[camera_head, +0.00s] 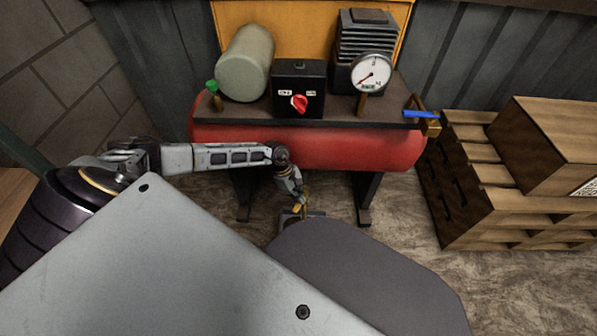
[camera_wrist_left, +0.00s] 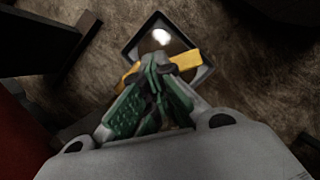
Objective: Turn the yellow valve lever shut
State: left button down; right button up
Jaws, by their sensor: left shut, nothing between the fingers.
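The yellow valve lever (camera_wrist_left: 187,61) shows in the left wrist view as a yellow bar, with its middle hidden behind my fingertips. In the head view a small yellow part (camera_head: 304,204) shows low under the red tank, beside my gripper. My left gripper (camera_wrist_left: 160,66) has its green-padded fingers shut with nothing between them. Its tips overlap the lever in the picture; I cannot tell whether they touch it. In the head view the left gripper (camera_head: 299,200) points down below the tank. My right gripper is not in view.
The red tank (camera_head: 345,148) stands on dark legs (camera_head: 369,197). A square tray (camera_wrist_left: 135,50) lies on the floor below the lever. A blue lever (camera_head: 420,114) is at the tank's right end. A wooden pallet stack (camera_head: 470,215) with a box (camera_head: 555,130) stands right.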

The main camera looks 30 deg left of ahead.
pick_arm(q)
jog(key=c, duration=2.2)
grip_release()
jog(key=shift+s+a+f, duration=0.15)
jog(key=shift+s+f, duration=0.2)
jog(key=shift+f, duration=0.1)
jog(key=o, duration=2.1)
jog(key=shift+w+r, duration=0.1)
jog(key=shift+w, duration=0.15)
jog(key=shift+o, duration=0.5)
jog(key=shift+r, duration=0.1)
jog(key=shift+w+d, duration=0.1)
jog(key=shift+d, duration=0.15)
